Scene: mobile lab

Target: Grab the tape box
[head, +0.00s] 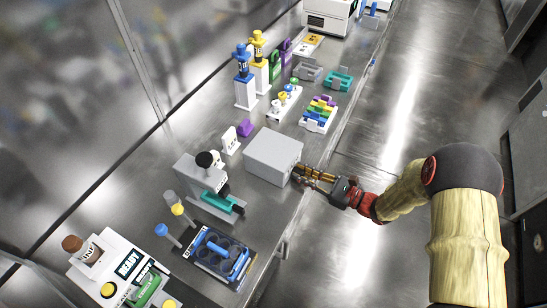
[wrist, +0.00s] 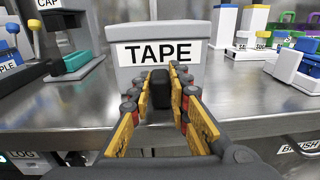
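The tape box (head: 274,155) is a grey block on the metal bench, near its front edge. In the wrist view the tape box (wrist: 150,72) stands upright ahead, with a white TAPE label on its near face. A dark handle (wrist: 161,90) sticks out from that face, below the label. My gripper (head: 301,172) is at the right side of the box in the head view. The fingers hide part of the lower face.
A microscope-like device (head: 201,173) with a teal tray stands left of the box. A small white and purple item (head: 230,140) is just behind it. A colourful rack (head: 319,114) stands farther along the bench. The floor (head: 378,145) to the right is clear.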

